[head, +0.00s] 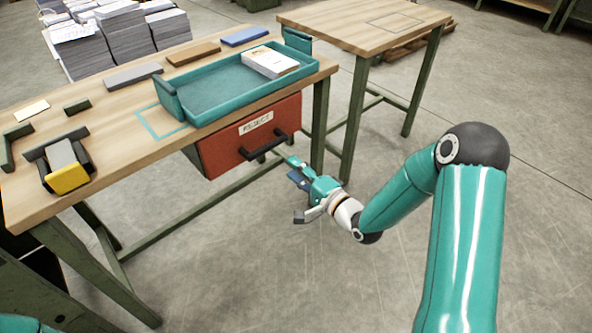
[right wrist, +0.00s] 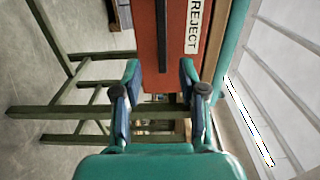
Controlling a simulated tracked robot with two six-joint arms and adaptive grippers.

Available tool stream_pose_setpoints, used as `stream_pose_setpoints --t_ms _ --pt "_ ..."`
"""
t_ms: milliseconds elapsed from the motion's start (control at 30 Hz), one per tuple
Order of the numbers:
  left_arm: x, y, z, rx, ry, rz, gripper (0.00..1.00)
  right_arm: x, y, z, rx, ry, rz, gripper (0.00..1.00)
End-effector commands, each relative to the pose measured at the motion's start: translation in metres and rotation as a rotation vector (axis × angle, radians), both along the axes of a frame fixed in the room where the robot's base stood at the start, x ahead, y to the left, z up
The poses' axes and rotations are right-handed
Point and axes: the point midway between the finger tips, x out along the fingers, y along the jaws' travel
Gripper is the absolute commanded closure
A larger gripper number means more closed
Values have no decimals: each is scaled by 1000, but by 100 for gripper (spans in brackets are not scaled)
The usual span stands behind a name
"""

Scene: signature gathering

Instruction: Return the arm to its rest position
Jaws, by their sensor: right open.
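My right gripper (head: 298,177) is in front of the red drawer (head: 225,150) marked REJECT, a little below and to the right of its black handle (head: 265,147) in the head view. In the right wrist view the two fingers (right wrist: 160,85) stand apart with nothing between them. The drawer (right wrist: 178,80) and its dark handle (right wrist: 163,25) lie ahead of the fingers, apart from them. The drawer hangs under the workbench and looks pulled out somewhat. My left gripper is not in view.
A teal tray (head: 215,112) holding a white paper stack (head: 270,62) sits on the wooden workbench (head: 115,150). A yellow-and-grey stamp-like tool (head: 68,170) stands at left. A smaller table (head: 350,35) is at back right. Floor (head: 250,260) below my right arm is clear.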

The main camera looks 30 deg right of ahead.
Motion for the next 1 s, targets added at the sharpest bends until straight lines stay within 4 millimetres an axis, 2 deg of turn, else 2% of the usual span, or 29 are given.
stream_pose_setpoints --t_ms 233,333,467,567,667,700,767,800,900,1000 --pt "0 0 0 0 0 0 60 0 1 0 0 0 1 58" --pt "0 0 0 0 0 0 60 1 10 0 2 1 18 58" --pt "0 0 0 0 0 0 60 -1 46 -18 29 40 81 58" --pt "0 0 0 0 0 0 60 -13 81 -58 34 172 111 58" --pt "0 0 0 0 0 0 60 -41 110 -117 -89 361 147 58" --pt "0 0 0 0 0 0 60 -57 119 -141 -165 442 173 58" --pt "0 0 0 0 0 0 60 -86 129 -175 -286 560 231 58" --pt "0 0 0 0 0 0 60 -107 135 -196 -369 634 282 58" --pt "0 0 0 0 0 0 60 -161 140 -232 -553 786 432 58" --pt "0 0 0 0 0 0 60 -206 140 -252 -689 883 588 58"
